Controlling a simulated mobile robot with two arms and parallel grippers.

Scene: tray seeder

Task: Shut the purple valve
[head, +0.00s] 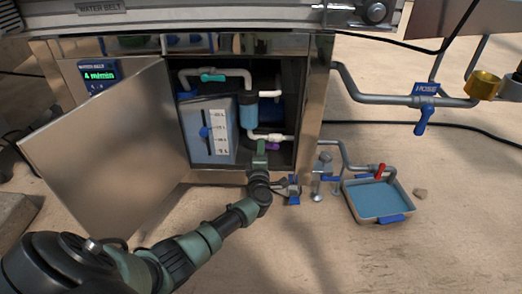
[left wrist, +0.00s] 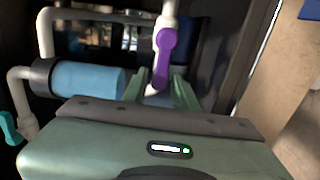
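The purple valve (head: 272,146) sits on a white pipe inside the open metal cabinet, low and to the right. In the left wrist view its purple handle (left wrist: 164,55) hangs down along the pipe, with its lower end near the gap between my fingers. My left gripper (head: 261,148) reaches into the cabinet opening, just beside the valve. In the left wrist view the left gripper (left wrist: 160,88) has its two green fingers apart, one on each side of the handle's lower end. I cannot tell whether either finger touches it. My right gripper is not in view.
The cabinet door (head: 105,150) stands open to the left. Inside are a water tank (head: 215,145), a blue filter (head: 248,115) and a teal valve (head: 212,77). Outside right are a blue hose valve (head: 424,118) and a water tray (head: 407,193) beside a red handle (head: 380,171).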

